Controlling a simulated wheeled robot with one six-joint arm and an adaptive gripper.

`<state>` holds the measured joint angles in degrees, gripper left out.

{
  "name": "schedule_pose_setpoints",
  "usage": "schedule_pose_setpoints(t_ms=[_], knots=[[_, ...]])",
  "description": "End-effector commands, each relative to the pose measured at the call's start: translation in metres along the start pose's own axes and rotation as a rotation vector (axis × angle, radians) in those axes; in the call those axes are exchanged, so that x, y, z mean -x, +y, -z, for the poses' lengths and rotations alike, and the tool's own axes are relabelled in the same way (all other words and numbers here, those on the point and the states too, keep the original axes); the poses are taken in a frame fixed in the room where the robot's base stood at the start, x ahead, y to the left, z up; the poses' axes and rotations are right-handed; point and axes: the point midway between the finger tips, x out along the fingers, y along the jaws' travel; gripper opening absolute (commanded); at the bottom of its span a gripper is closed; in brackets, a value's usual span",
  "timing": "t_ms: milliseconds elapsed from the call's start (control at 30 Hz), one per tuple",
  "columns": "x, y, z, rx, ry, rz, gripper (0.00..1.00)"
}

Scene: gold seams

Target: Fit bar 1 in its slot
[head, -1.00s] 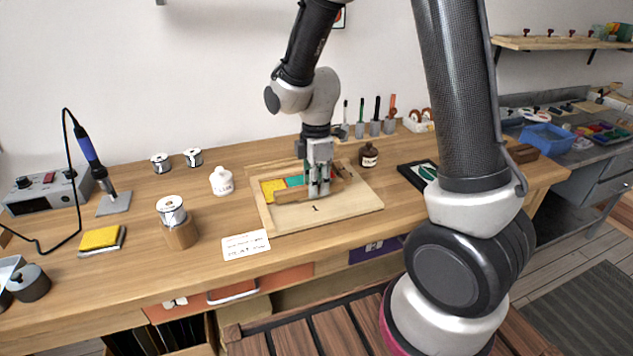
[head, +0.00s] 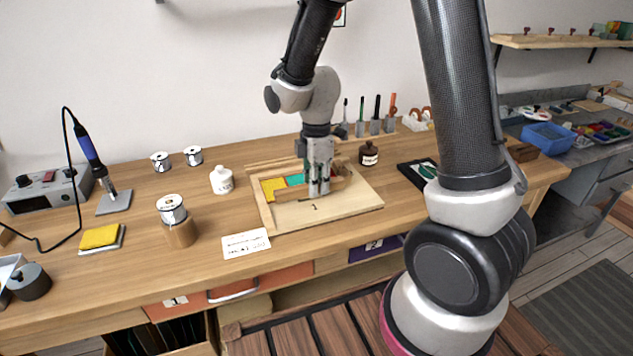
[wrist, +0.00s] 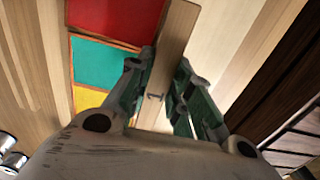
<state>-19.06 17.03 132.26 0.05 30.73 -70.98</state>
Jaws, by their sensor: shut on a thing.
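Bar 1 (wrist: 153,105), a long light-wood bar marked "1", is held between the fingers of my gripper (wrist: 160,88). In the head view my gripper (head: 319,190) points down over the pale wooden board (head: 345,208), which also carries a "1" mark on its near part. The bar (head: 292,195) lies along the near edge of the coloured panels, low over the board. The panels are yellow (wrist: 88,100), teal (wrist: 100,63) and red (wrist: 118,18). I cannot tell whether the bar touches the board; the slot is hidden under the bar and fingers.
A dark bottle (head: 368,154) stands behind the board to the right. A written card (head: 246,243) lies near the board's front left corner.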

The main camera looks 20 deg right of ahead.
Motion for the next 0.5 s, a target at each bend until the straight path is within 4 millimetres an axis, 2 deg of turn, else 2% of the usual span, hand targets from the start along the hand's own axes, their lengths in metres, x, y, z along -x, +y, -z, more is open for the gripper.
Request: schedule_pose_setpoints(t_ms=[500], knots=[[-0.0102,-0.0002,-0.0001,0.0,0.0,0.001,0.0]])
